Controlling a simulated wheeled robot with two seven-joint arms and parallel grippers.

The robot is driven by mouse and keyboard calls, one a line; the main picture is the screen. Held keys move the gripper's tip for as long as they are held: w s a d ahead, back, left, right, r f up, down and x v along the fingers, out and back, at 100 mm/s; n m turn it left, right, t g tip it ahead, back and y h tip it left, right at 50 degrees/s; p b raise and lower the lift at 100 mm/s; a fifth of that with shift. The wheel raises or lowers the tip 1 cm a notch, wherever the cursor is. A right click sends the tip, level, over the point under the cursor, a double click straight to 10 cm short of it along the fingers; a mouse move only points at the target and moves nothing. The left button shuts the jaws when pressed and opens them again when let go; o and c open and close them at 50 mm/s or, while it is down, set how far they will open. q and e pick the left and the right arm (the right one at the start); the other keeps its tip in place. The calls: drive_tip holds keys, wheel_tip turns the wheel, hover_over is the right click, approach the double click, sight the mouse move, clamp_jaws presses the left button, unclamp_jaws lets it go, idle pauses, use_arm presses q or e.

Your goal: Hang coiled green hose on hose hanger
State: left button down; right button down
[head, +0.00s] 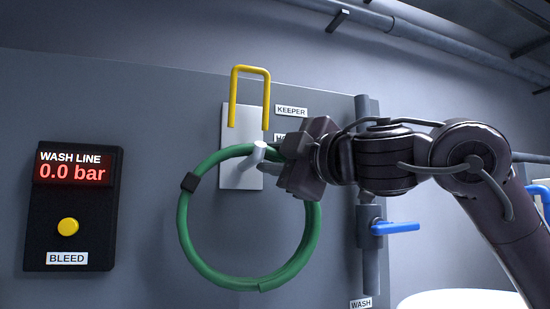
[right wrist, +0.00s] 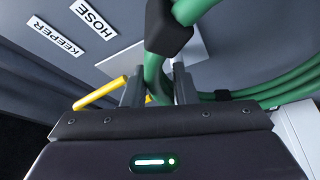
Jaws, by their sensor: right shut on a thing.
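The coiled green hose (head: 184,232) is a ring with black bands, upright in front of the grey panel. The hose hanger is a pale plate (head: 236,172) with a stubby peg (head: 259,150) and a yellow keeper bar (head: 250,69) above it. My right gripper (head: 280,160) is shut on the hose at the coil's upper right, just right of the peg. The right wrist view shows the hose (right wrist: 154,72) between the fingers (right wrist: 160,88). The coil's top meets the peg in the picture; I cannot tell whether it rests on it. My left gripper is not in view.
A black wash-line display (head: 72,205) reading 0.0 bar, with a yellow button (head: 68,227), is at the left. A vertical pipe (head: 369,265) with a blue valve handle (head: 396,227) stands right of the coil, below my right arm. The keeper label (head: 291,111) is beside the yellow bar.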

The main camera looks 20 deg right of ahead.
drive_tip(key=shift+w+f, duration=0.1)
drive_tip(key=shift+f, duration=0.2)
drive_tip(key=c, duration=1.1)
unclamp_jaws()
drive_tip(key=shift+r, duration=0.1)
